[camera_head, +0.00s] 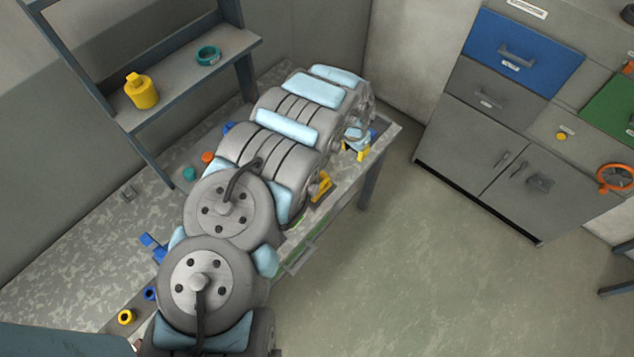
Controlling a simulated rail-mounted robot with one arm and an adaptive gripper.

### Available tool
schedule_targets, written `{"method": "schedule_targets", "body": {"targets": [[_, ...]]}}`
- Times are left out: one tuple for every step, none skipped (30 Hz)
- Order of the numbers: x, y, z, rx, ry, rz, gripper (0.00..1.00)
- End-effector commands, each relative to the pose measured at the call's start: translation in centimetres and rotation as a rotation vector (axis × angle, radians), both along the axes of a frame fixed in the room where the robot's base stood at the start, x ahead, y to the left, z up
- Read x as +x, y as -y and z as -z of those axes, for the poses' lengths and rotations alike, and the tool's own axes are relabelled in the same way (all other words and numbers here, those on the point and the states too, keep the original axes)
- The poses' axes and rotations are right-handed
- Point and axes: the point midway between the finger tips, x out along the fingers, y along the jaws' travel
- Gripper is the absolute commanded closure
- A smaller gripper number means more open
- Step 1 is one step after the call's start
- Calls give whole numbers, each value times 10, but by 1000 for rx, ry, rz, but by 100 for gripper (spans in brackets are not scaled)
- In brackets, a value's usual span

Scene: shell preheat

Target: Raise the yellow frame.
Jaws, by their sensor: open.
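A yellow bracket-shaped piece (321,187) stands near the bench's right edge, partly hidden by my arm. More yellow parts (362,154) show farther back near that edge, under and beside a light-blue part. I cannot tell which of these yellow pieces is the frame. My gripper (359,128), small and partly hidden at the far end of my arm, is open. It is close to the farther yellow parts; I cannot tell whether it touches them.
The speckled bench (88,245) holds small blue, teal and orange parts and a yellow ring (126,317). A shelf (180,85) above it carries a yellow bottle (141,91) and a teal ring (208,55). Grey cabinets (480,140) stand right. The floor between is clear.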

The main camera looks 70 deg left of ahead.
Motion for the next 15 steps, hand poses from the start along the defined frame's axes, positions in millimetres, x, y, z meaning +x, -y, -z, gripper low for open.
{"method": "schedule_targets", "body": {"targets": [[-22, -4, -6, -20, -38, -11, 61], [-35, -4, -8, -34, -60, -16, 61], [-49, -3, -12, -51, -85, -22, 61], [-58, -3, -14, -61, -102, -26, 61], [-66, -2, -16, -72, -116, -30, 61], [-75, -1, -18, -84, -133, -34, 61], [-81, -1, -19, -91, -143, -35, 61], [-86, 0, -21, -98, -152, -37, 61], [-90, 0, -22, -103, -159, -39, 61], [-93, 0, -23, -106, -164, -40, 61], [-94, 1, -23, -109, -167, -41, 61], [-96, 1, -22, -110, -168, -41, 61], [-96, 1, -22, -111, -169, -42, 61], [-96, 1, -20, -112, -170, -42, 61], [-96, 1, -18, -112, -170, -41, 61]]}}
